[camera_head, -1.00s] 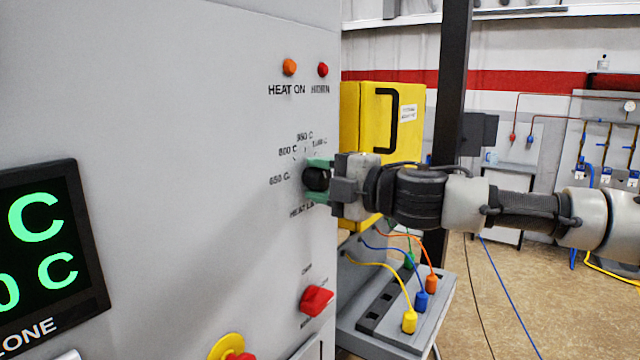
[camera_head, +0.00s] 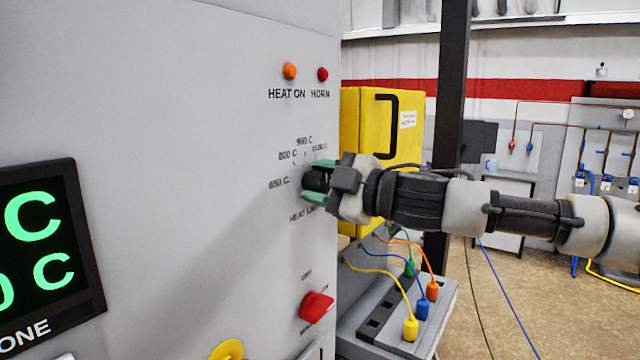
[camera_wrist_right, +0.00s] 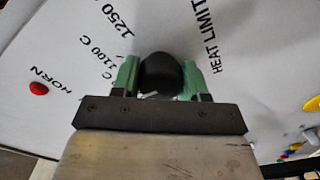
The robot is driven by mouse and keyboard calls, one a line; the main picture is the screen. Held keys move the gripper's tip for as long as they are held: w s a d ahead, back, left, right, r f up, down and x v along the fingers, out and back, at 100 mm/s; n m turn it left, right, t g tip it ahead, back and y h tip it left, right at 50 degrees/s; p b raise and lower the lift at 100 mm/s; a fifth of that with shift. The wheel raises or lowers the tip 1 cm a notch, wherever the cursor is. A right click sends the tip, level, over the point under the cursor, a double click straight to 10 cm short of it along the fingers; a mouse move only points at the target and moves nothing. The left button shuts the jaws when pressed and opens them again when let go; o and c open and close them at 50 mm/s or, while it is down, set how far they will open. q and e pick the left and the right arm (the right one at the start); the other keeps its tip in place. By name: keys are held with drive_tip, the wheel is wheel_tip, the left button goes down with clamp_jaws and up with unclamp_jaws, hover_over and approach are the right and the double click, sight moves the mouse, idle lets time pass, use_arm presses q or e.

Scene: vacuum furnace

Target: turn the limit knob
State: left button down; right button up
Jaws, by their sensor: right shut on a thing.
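The black limit knob (camera_head: 315,180) sits on the grey furnace panel, with temperature marks such as 650 C, 800 C and 950 C around it. My right gripper (camera_head: 318,181) comes in from the right, its green fingers on either side of the knob and shut on it. In the right wrist view the knob (camera_wrist_right: 160,74) stands between the two green fingers (camera_wrist_right: 159,78), with HEAT LIMIT lettering beside it. The knob's pointer cannot be made out clearly. My left gripper is not in view.
A red switch (camera_head: 316,307) is below the knob, with orange (camera_head: 289,71) and red (camera_head: 322,74) lamps above. A green-digit display (camera_head: 40,250) is at left. A yellow box (camera_head: 409,128) and a plug tray (camera_head: 380,318) with coloured cables stand close by the arm.

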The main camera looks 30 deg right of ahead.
drive_tip(key=o, duration=0.9)
